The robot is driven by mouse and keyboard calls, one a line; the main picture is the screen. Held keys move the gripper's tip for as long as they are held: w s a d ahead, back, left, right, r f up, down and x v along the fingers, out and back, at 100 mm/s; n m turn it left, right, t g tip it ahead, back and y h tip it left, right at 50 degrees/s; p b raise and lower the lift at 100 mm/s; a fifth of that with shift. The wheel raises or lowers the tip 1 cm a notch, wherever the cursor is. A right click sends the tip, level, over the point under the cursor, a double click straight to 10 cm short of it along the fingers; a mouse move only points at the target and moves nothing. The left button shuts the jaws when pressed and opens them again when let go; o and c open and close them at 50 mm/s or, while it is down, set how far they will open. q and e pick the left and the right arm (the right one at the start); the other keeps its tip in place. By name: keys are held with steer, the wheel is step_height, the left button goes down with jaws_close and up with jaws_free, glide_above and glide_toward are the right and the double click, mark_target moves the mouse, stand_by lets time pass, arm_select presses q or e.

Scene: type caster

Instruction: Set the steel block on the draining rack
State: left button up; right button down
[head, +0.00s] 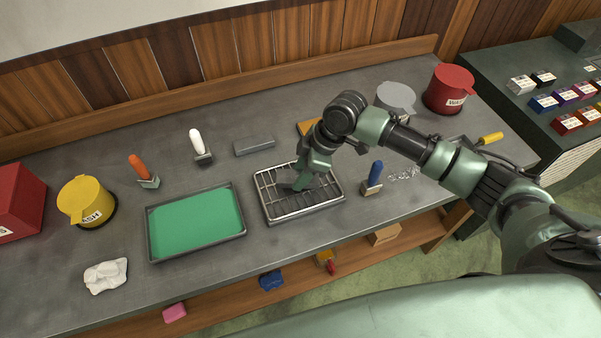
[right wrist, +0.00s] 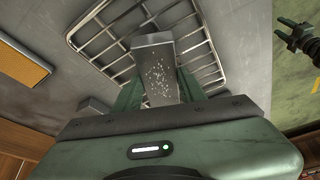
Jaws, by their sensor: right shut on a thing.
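The draining rack (head: 264,203) is a wire grid over a shallow metal tray near the middle of the bench. Its bars also show in the right wrist view (right wrist: 104,43). My right gripper (head: 298,185) is over the rack, pointing down. It is shut on the steel block (right wrist: 157,68), a grey bar with pale flecks on its face. The block (head: 287,186) is low over the grid, partly hidden by the fingers. I cannot tell whether it touches the bars. My left gripper is not visible in the head view.
A green-lined tray (head: 150,229) lies left of the rack. A grey slab (head: 254,146) and an orange-yellow board (head: 306,126) lie behind. Yellow (head: 87,201) and red (head: 449,89) lidded pots stand farther out.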

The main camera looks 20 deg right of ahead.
steer(key=shift+f, duration=0.35)
steer(key=c, duration=0.8)
jaws_free()
steer(key=shift+f, duration=0.15)
steer(key=shift+c, duration=0.2)
steer(key=shift+s, duration=0.1)
steer(key=b+v, duration=0.2)
steer(key=v, duration=1)
